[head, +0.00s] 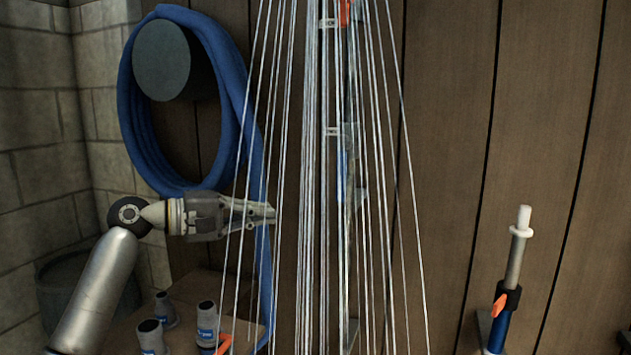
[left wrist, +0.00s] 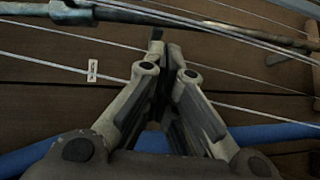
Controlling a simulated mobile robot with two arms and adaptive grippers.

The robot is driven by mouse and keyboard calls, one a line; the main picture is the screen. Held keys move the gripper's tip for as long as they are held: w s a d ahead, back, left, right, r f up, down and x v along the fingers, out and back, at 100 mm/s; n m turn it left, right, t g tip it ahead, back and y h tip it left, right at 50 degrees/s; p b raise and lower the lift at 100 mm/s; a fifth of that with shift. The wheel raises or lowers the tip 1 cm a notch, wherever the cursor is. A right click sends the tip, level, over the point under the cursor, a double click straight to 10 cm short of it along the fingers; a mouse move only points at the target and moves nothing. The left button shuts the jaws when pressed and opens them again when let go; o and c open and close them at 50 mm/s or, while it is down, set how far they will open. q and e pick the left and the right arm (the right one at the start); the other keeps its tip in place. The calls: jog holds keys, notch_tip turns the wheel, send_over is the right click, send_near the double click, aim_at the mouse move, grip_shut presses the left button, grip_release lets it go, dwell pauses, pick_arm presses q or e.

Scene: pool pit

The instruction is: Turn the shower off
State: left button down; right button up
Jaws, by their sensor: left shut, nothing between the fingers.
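The shower is running: many thin water streams (head: 262,90) fall through the middle of the head view. Behind them a narrow vertical pipe (head: 325,180) is fixed to the wooden wall, and a red-orange part (head: 345,12) shows at the top edge; I cannot tell if it is the shower handle. The shower head is out of view. My left gripper (head: 272,213) is shut and empty, pointing right, left of the pipe among the streams. In the left wrist view its fingers (left wrist: 166,45) point toward a dark pipe (left wrist: 200,22), apart from it. My right gripper is out of view.
A blue hose (head: 128,100) hangs on a round holder (head: 162,62) behind my left arm. Several grey fittings (head: 206,318) stand on a wooden surface (head: 125,335) below. A pole with an orange clip (head: 500,305) stands at the right. The wall between is clear.

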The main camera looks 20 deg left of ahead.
aim_at(343, 168)
pick_arm(q)
notch_tip(343, 168, up, 6)
jog(key=a+h, duration=0.1)
jog(key=a, duration=0.1)
jog(key=shift+s+n+t, duration=0.4)
jog(key=shift+s, duration=0.05)
jog(key=shift+f, duration=0.15)
jog(key=s+d+p+x, duration=0.1)
jog(key=p+x, duration=0.5)
jog(key=x, duration=0.7)
jog(key=shift+s+d, duration=0.4)
jog(key=shift+s, duration=0.1)
jog(key=shift+f, duration=0.1)
jog(key=shift+d+f+n, duration=0.15)
jog(key=shift+d+n, duration=0.1)
jog(key=shift+n, duration=0.05)
